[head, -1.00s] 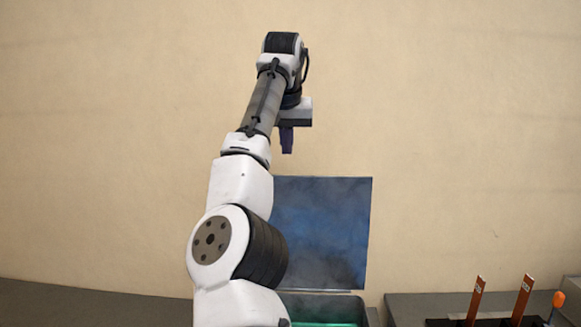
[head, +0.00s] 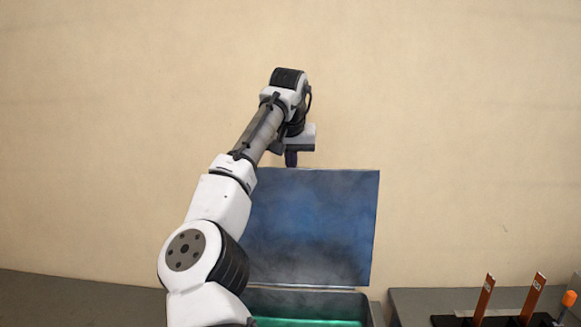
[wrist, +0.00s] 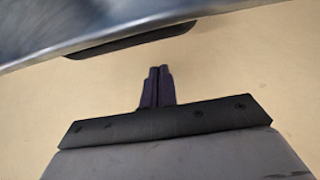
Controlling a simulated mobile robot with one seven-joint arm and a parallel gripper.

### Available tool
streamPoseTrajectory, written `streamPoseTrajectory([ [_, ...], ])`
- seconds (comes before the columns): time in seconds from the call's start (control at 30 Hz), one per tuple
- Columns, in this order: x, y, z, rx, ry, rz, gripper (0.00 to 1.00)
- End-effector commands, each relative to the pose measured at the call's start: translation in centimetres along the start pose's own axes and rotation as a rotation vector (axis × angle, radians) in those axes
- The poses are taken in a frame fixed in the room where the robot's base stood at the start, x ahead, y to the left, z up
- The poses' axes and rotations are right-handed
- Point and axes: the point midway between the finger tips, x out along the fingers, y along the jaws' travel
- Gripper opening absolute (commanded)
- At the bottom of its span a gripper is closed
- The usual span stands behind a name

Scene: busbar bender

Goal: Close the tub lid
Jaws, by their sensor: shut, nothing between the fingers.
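The tub lid (head: 312,225) is a blue panel standing open, nearly upright, at the back of the dark tub (head: 372,308). The tub has a green interior, and its lower part is cut off by the frame. My gripper (head: 291,160) is at the lid's top edge, fingers pointing down; I cannot tell whether they touch it or are behind it. In the wrist view my gripper (wrist: 160,72) shows its two dark fingers together and empty. The lid (wrist: 60,28) crosses the top of that view, with a dark strip along its edge, apart from the fingertips.
A grey worktop (head: 410,300) lies right of the tub, with a black rack holding two upright copper-coloured bars (head: 533,297) and an orange-handled tool (head: 569,299). Another grey surface (head: 80,300) lies to the left. A plain beige wall stands behind.

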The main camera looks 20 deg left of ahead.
Motion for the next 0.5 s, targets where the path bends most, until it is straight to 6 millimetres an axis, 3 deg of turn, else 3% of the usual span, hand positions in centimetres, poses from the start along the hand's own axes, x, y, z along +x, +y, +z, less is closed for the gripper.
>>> streamPoseTrajectory([
  [0.2, -0.6, -0.1, 1.7, 0.0, -0.001, -0.003, 0.0],
  [0.5, -0.9, 0.0, 2.8, 0.0, -0.002, -0.001, 0.0],
])
